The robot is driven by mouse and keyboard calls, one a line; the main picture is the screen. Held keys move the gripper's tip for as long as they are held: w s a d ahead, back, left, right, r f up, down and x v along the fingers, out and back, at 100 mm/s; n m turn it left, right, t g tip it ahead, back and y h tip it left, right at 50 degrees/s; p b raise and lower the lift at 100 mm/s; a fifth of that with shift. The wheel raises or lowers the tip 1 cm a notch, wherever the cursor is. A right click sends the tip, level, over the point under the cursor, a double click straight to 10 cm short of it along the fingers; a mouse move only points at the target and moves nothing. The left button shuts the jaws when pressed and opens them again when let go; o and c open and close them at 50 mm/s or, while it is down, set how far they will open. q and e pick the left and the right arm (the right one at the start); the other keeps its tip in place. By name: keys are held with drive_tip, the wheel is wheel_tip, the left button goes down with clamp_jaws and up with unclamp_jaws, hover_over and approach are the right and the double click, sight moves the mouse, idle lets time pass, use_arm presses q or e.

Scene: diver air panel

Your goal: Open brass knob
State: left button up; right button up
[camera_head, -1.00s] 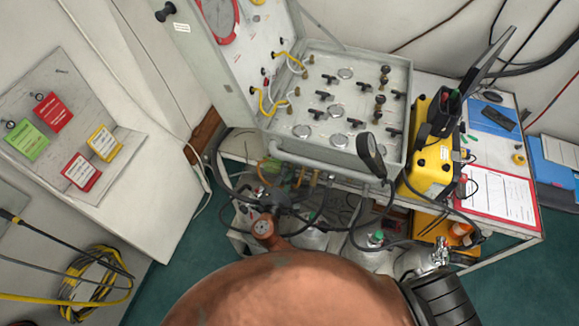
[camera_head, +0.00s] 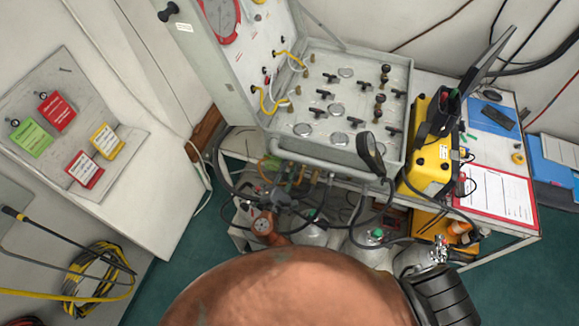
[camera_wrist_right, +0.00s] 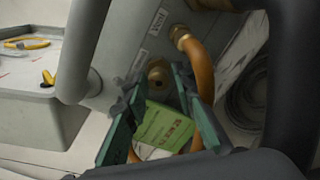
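In the right wrist view a round brass knob (camera_wrist_right: 158,74) with a dark centre sits on a grey labelled face. My right gripper (camera_wrist_right: 156,88) is open there. Its two green-padded fingers stand apart on either side of the knob, and I see no clear contact. In the head view my right gripper (camera_head: 285,182) is a small dark shape under the front edge of the grey valve panel (camera_head: 338,152). The knob between its fingers cannot be made out there. I cannot make out my left gripper.
An orange hose (camera_wrist_right: 201,68) on a brass fitting runs close beside the right finger. A green tag (camera_wrist_right: 165,128) hangs below the knob. Thick grey tubes (camera_wrist_right: 84,50) flank the gripper. A yellow case (camera_head: 432,160) stands right of the panel. A large copper-brown dome blocks the lower head view.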

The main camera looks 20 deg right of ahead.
drive_tip(key=shift+r, duration=0.1)
drive_tip(key=v, duration=1.2)
